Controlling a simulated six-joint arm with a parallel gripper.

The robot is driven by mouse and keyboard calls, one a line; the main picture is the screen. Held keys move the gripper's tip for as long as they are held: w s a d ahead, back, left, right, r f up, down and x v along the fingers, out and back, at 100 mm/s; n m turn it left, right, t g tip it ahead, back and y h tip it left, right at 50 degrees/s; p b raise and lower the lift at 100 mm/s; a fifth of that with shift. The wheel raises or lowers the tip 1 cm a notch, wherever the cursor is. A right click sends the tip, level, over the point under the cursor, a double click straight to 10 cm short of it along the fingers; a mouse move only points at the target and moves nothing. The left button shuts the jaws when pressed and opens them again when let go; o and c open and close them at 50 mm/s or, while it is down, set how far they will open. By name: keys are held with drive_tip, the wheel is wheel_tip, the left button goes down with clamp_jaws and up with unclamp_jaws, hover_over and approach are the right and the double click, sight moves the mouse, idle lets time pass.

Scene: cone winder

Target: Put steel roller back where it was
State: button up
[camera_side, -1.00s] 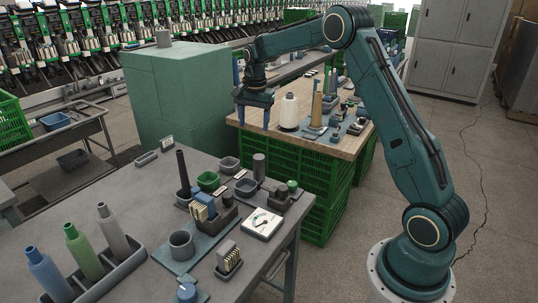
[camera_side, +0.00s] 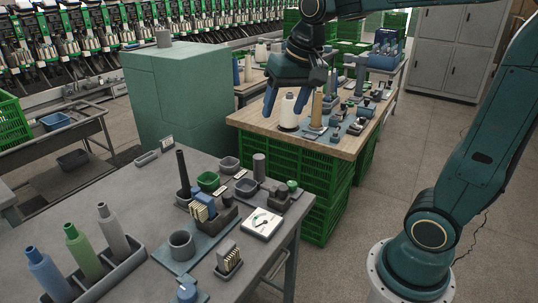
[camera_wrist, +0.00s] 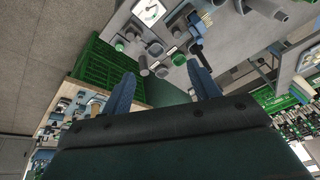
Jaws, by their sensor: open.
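A plain grey upright cylinder (camera_side: 259,167), which looks like the steel roller, stands at the back right of the grey table (camera_side: 130,215). It seems to show in the wrist view too (camera_wrist: 143,65). My gripper (camera_side: 285,97) hangs over the wooden-topped table (camera_side: 250,121), with its blue fingers apart and nothing between them. In the side view its fingers overlap the white yarn cone (camera_side: 288,114); I cannot tell the distance between them. In the wrist view the gripper's two fingers (camera_wrist: 165,86) are spread wide with only background between.
A dark pin (camera_side: 182,170), small cups, a white dial gauge (camera_side: 262,223) and a rack of coloured tubes (camera_side: 108,275) crowd the grey table. A tan cone (camera_side: 317,110) stands beside the white one. Green crates (camera_side: 318,185) support the wooden top. A green cabinet (camera_side: 180,95) stands behind.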

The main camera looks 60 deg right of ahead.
drive_tip(key=s+a+f+n+t, duration=0.1)
drive_tip(key=s+a+n, duration=0.1)
drive_tip(key=s, duration=0.5)
drive_tip(key=s+a+f+n, duration=0.2)
drive_tip(key=s+a+n, duration=0.1)
drive_tip(key=s, duration=0.5)
drive_tip(key=shift+f+n+t+y, duration=0.3)
drive_tip(key=shift+n+t, duration=0.1)
drive_tip(key=shift+n, duration=0.1)
